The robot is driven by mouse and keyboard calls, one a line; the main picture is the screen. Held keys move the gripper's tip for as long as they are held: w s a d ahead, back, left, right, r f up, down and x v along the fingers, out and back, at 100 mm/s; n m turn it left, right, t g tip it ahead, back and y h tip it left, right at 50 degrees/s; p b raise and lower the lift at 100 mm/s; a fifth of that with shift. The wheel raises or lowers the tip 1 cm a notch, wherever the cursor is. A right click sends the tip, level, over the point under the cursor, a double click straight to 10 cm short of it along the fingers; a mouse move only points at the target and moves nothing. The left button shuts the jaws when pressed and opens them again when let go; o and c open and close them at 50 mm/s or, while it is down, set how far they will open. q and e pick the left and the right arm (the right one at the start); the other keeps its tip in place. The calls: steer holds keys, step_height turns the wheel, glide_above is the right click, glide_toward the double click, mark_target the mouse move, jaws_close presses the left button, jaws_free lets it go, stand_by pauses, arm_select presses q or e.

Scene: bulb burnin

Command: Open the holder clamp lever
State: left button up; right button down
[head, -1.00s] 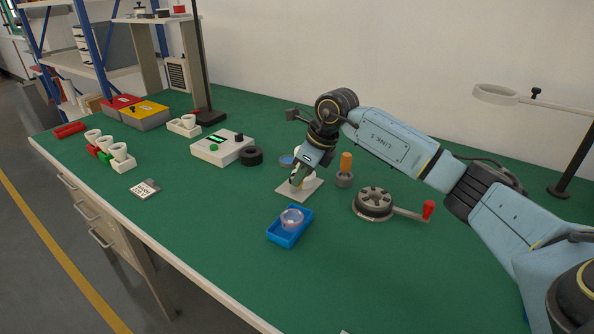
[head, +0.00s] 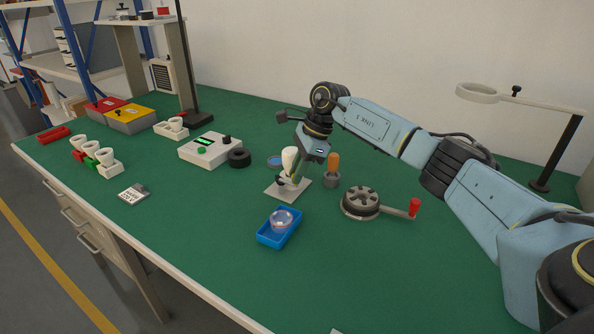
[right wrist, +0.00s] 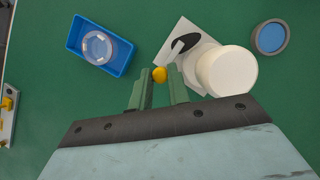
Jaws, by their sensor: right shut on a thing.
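The holder is a pale square plate (head: 274,193) on the green bench, with a white bulb (head: 289,158) standing upright on it. In the right wrist view the plate (right wrist: 183,27), the bulb (right wrist: 225,70) and a black clamp part (right wrist: 184,43) show. The clamp lever ends in a yellow ball knob (right wrist: 160,74) between my fingertips. My right gripper (head: 296,181) is low over the plate, right of the bulb; in the right wrist view it (right wrist: 159,86) is shut on the lever's knob end. The rest of the lever is largely hidden. My left gripper is not in view.
A blue tray (head: 265,239) with a clear round part stands in front of the holder. A grey rotary fixture with a red-handled crank (head: 361,203) is at right.

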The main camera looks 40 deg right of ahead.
stand_by(0.4)
steer(key=c, duration=1.3)
jaws_free()
steer(key=shift+c, duration=0.2)
